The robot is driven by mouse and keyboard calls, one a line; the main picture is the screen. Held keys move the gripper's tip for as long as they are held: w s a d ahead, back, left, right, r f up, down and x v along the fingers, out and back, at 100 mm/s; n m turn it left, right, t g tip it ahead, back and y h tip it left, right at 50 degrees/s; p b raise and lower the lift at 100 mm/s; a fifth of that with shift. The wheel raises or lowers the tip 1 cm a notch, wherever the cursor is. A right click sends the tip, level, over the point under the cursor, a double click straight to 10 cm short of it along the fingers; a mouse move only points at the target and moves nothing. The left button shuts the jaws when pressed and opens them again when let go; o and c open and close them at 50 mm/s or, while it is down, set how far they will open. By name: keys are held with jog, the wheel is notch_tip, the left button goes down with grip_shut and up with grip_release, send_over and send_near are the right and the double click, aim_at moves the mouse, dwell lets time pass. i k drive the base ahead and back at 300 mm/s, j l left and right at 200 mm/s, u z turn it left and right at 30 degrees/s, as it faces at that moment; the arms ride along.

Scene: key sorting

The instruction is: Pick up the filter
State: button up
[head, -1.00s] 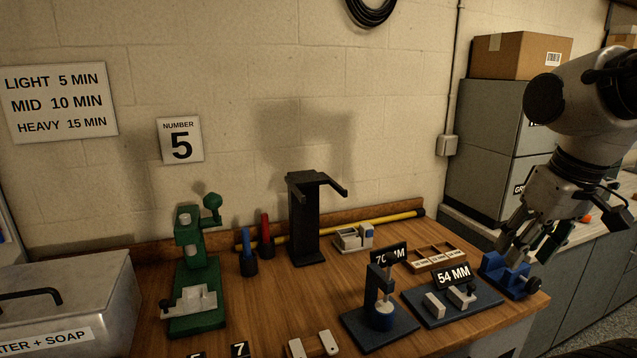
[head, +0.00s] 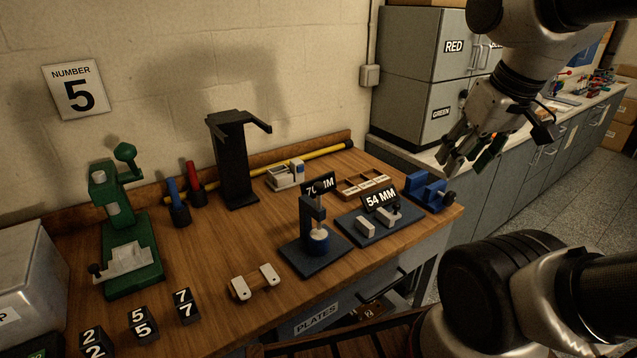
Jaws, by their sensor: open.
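I cannot make out anything that is clearly a filter in the head view. My gripper (head: 467,158) is at the upper right, fingers pointing down and spread apart, with nothing seen between them. It appears above and beyond the blue vise (head: 427,191) at the workbench's right end, near the grey cabinets.
A black stand (head: 233,165), a green press (head: 125,230) and fixtures marked 70 MM (head: 318,255) and 54 MM (head: 376,235) stand on the bench. Numbered black blocks (head: 140,323) sit at the front left. Grey cabinets (head: 420,75) stand right of the bench.

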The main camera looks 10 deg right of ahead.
aim_at(318, 240)
jog(key=k+j+z, duration=0.1)
jog(key=j+z, duration=0.25)
jog(key=k+j+z, duration=0.2)
jog(key=j+z, duration=0.15)
jog(key=k+j+z, duration=0.2)
jog(key=j+z, duration=0.15)
jog(key=j, duration=0.1)
